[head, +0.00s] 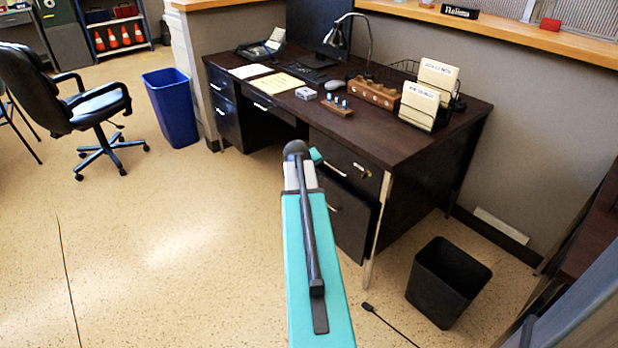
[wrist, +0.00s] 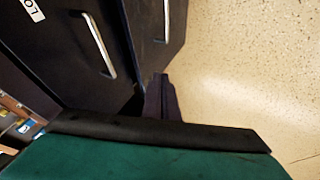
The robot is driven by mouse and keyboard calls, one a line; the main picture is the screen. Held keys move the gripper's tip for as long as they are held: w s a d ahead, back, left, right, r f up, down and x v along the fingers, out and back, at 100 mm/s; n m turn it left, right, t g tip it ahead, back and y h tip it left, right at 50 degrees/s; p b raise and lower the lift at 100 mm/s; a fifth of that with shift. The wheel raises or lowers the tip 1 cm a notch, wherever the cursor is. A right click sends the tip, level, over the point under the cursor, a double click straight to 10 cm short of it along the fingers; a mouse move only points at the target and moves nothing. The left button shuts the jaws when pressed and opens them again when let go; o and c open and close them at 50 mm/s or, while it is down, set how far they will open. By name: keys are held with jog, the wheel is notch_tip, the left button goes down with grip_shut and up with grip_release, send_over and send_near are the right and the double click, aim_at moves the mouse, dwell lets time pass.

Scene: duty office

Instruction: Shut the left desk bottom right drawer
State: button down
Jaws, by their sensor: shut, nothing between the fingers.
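The desk (head: 400,135) has a dark right pedestal below its top. Its bottom right drawer (head: 350,218) stands out a little from the pedestal, with its front proud of the drawer above. The bottom drawer (wrist: 150,25) and its bright handle (wrist: 166,20) also show in the wrist view, at the top middle. The upper drawer (wrist: 70,60) with its handle lies left of it. My gripper (wrist: 160,80) is shut and empty, its fingertips close to the bottom drawer's front; I cannot tell whether they touch.
A black waste bin (head: 448,282) stands on the floor right of the desk. A blue bin (head: 171,107) and an office chair (head: 70,90) are at the left. The floor (head: 170,240) in front of the desk is clear. Card boxes (head: 428,98) stand on the desktop.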

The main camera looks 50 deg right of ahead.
jog(key=shift+s+a+r, duration=0.2)
jog(key=shift+a+r, duration=0.15)
jog(key=shift+r, duration=0.25)
jog(key=s+d+n+g+h+b, duration=0.2)
jog(key=s+n+g+h+b, duration=0.25)
jog(key=s+n+g, duration=0.6)
jog(key=w+a+f+n+t+h+b, duration=0.3)
jog(key=a+f+n+h+b, duration=0.3)
jog(key=a+f+n+b, duration=0.3)
jog(key=shift+w+a+f+b, duration=0.35)
jog(key=shift+w+f+b, duration=0.15)
jog(key=shift+f+b, duration=0.15)
jog(key=shift+d, duration=0.1)
